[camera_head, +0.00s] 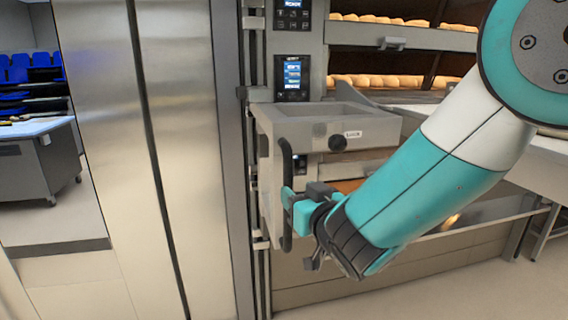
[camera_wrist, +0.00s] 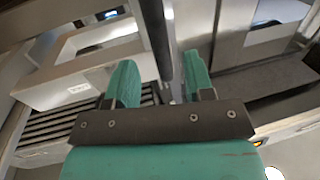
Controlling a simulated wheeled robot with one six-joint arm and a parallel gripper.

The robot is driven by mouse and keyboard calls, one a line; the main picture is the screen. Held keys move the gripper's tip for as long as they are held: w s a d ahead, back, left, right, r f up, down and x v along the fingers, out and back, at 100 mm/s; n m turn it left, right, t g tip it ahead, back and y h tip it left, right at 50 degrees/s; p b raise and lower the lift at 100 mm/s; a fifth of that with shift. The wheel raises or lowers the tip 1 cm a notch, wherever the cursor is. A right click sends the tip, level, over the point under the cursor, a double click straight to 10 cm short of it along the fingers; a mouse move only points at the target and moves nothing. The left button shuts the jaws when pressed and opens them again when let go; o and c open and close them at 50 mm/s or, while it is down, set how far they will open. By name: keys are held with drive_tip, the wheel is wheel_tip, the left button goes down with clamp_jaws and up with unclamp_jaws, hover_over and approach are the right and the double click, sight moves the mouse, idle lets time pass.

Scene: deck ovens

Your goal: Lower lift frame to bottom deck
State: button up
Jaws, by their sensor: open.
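The lift frame (camera_head: 270,135) is a grey box-like frame on the vertical rails, at about mid-height in front of the ovens. In the wrist view the dark bar (camera_wrist: 155,40) runs down between the two spread fingers (camera_wrist: 160,85). The fingers appear apart from the bar, though exact contact is hard to tell.
Bread loaves (camera_head: 375,81) fill the oven decks at the upper right. Control screens (camera_head: 292,76) are on the column above the frame. A tall steel cabinet (camera_head: 180,130) stands close on the left. A cart (camera_head: 40,160) stands farther left. Floor shows at lower right.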

sight(290, 185)
drive_tip(key=p+x, duration=0.3)
drive_tip(key=x, duration=0.4)
drive_tip(key=shift+w+a, duration=0.1)
drive_tip(key=shift+w, duration=0.15)
clamp_jaws()
